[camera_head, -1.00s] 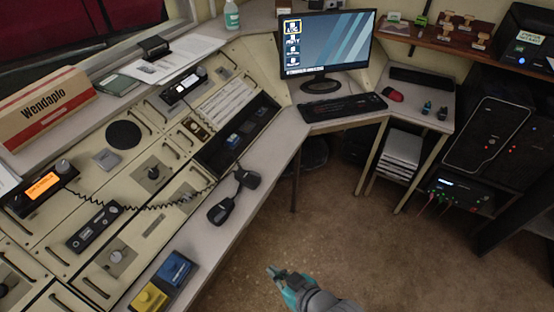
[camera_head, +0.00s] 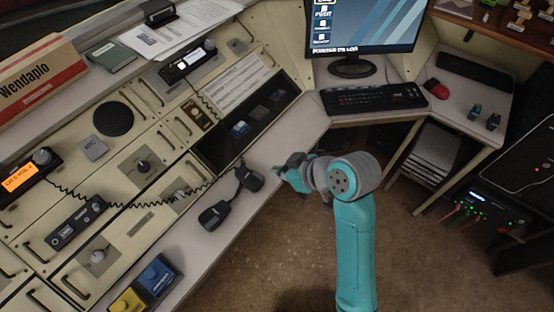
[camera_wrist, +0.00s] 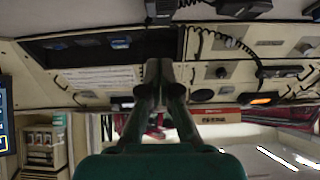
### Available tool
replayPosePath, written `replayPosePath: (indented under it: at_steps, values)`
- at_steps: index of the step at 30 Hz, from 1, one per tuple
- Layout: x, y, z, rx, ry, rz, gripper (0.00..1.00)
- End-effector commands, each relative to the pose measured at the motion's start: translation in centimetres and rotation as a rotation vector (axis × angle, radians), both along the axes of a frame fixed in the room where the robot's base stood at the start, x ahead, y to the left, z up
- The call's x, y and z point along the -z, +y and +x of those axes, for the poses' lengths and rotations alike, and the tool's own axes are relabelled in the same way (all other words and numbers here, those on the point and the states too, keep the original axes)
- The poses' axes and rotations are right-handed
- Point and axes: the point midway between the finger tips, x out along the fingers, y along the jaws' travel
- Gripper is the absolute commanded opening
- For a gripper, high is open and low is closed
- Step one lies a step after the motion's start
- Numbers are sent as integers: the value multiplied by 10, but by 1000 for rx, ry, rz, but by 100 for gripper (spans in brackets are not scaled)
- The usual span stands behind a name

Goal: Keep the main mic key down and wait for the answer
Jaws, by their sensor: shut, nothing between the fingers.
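Two black hand microphones lie on the console's front ledge, one nearer (camera_head: 214,216) and one farther (camera_head: 249,179); a coiled cord runs left from them. I cannot read which key is the main mic key. My gripper (camera_head: 279,173) is shut and empty, over the ledge edge right of the farther microphone and apart from it. It also shows in the wrist view (camera_wrist: 159,68), fingers together, with the console appearing upside down.
A recessed dark bay (camera_head: 220,150) with blue keys lies beyond the microphones. An orange-lit radio (camera_head: 20,180) is at left, a white-lit radio (camera_head: 187,65) at the back. A monitor (camera_head: 361,29) and keyboard (camera_head: 373,99) stand on the far desk. Floor is clear at lower right.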

Motion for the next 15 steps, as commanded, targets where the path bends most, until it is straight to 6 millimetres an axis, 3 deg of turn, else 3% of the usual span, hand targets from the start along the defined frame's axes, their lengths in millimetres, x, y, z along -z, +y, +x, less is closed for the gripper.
replayPosePath:
  at_steps: [15]
  values:
    - [-9, 4, 3, -36, 2, -15, 0]
